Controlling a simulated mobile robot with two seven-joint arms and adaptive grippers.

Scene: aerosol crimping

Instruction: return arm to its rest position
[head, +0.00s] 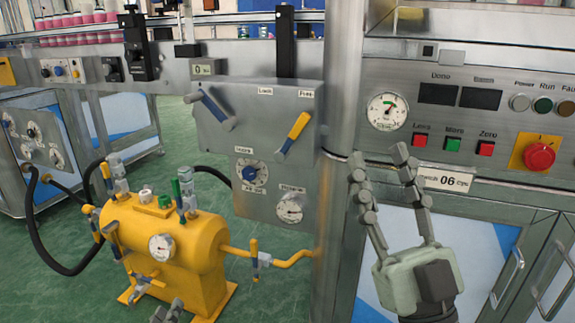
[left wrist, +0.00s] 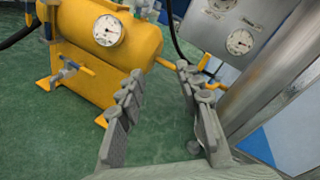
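My left gripper (head: 167,312) shows only its grey fingertips at the bottom edge of the head view, in front of the yellow tank. In the left wrist view the left gripper (left wrist: 160,72) has its two fingers spread apart with nothing between them. Green floor shows through the gap. My right gripper (head: 379,163) stands upright in the head view, fingers apart and empty, in front of the machine's steel front below the push buttons. From this view I cannot tell how far its tips are from the panel.
The yellow tank (head: 190,240) with its gauge and valves stands on the floor at left; it also fills the upper left of the left wrist view (left wrist: 140,38). A grey panel (head: 255,115) with levers and gauges and a steel post (left wrist: 262,95) stand close by. Green floor (left wrist: 70,140) is free.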

